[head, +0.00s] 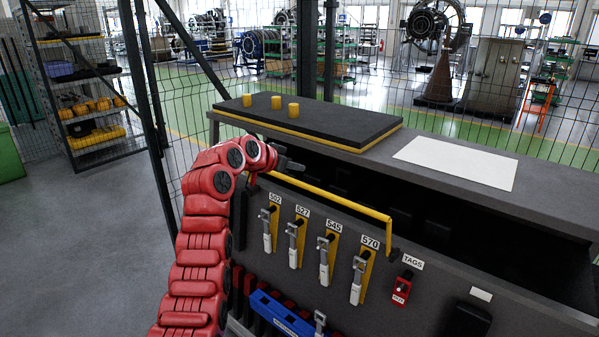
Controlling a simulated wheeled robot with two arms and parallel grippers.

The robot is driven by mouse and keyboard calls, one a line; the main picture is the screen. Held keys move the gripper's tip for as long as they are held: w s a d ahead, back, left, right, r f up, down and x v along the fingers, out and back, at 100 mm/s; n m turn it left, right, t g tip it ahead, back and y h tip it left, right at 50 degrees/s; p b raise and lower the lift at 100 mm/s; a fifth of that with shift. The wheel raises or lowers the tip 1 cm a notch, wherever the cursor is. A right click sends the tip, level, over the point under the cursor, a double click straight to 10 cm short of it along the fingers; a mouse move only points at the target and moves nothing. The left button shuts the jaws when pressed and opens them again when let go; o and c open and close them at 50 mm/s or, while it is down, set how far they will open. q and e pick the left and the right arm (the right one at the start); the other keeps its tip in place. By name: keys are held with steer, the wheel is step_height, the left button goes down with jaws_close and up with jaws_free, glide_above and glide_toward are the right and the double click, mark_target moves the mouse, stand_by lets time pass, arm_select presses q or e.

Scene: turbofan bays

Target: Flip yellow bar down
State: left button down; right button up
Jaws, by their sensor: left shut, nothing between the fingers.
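The yellow bar (335,193) runs along the upper front of the grey cabinet, across the edge of its dark opening. Its right end bends down to a pivot on the panel. Its left end is partly hidden by my red left arm. My left gripper (291,165) is small and dark at the end of the red wrist, just above the bar's left part. It is shut with nothing in it. I cannot tell whether it touches the bar. My right gripper is out of view.
Several numbered white-handled latches (325,261) hang below the bar. A red tag box (401,289) is to their right. On the cabinet top lie a black pad (330,128) with yellow pegs and a white sheet (456,163). A wire fence stands behind.

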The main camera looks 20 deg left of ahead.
mark_target(304, 184)
arm_select(q)
steer(key=shift+w+d+f+p, duration=0.2)
steer(key=shift+w+f+p, duration=0.4)
steer(key=shift+f+p, duration=0.5)
steer(key=shift+w+d+f+p, duration=0.25)
steer(key=shift+w+f+p, duration=0.5)
steer(key=shift+p, duration=0.55)
steer(key=shift+w+d+f+p, duration=0.2)
steer(key=shift+w+f+p, duration=0.25)
steer(key=shift+f+p, duration=0.7)
